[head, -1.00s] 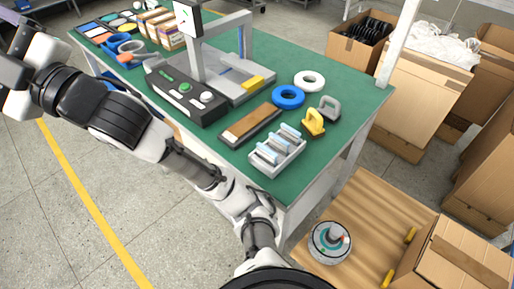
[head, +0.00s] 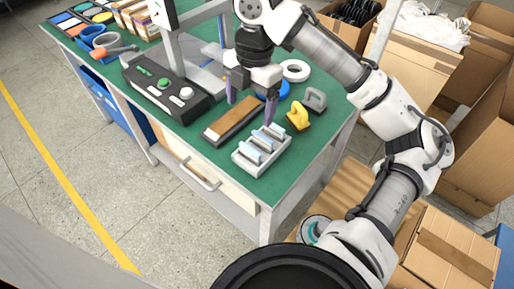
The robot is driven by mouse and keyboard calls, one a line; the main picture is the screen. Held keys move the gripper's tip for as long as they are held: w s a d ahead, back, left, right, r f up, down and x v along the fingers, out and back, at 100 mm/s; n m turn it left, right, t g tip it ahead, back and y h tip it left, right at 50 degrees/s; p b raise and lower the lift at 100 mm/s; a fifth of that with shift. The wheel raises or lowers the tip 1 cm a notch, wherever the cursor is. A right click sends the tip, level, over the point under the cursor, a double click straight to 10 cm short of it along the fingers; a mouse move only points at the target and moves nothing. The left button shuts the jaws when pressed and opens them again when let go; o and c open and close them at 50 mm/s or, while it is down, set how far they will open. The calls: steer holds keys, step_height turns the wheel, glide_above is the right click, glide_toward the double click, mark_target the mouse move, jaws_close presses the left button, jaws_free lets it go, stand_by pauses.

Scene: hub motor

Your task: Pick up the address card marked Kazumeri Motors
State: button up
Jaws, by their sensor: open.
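No marking reading Kazumeri Motors can be made out, so I cannot tell which thing is the address card. A pale rack (head: 275,168) near the table's front right corner holds several upright light slabs (head: 267,138), their faces too small to read. A long dark tray with a brown top (head: 231,119) lies just left of the rack. My gripper (head: 250,106) points down over the table at the tray and rack, its two purple fingers apart and nothing seen between them. The gripper hides part of the table behind it.
The green table (head: 185,140) also holds a dark control box (head: 165,92) with a post, yellow (head: 298,114) and grey (head: 315,99) clamps, a white ring (head: 296,70) and a blue ring (head: 283,90). Cartons (head: 446,248) stand at the right.

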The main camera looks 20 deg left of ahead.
glide_above(250, 149)
steer(key=f, duration=0.5)
steer(key=w+f, duration=0.1)
steer(key=f, duration=0.2)
steer(key=shift+a+f+p, duration=0.2)
steer(key=shift+a+p, duration=0.05)
steer(key=shift+p, duration=0.05)
steer(key=shift+s+d+f+p, duration=0.15)
steer(key=shift+f+p, duration=0.1)
steer(key=shift+f, duration=0.65)
steer(key=shift+s+f+p, duration=0.2)
steer(key=shift+f, duration=0.65)
steer(key=shift+s+d+f+p, duration=0.15)
steer(key=shift+f+p, duration=0.1)
steer(key=shift+f, duration=0.65)
steer(key=shift+a, duration=0.1)
steer(key=c, duration=1)
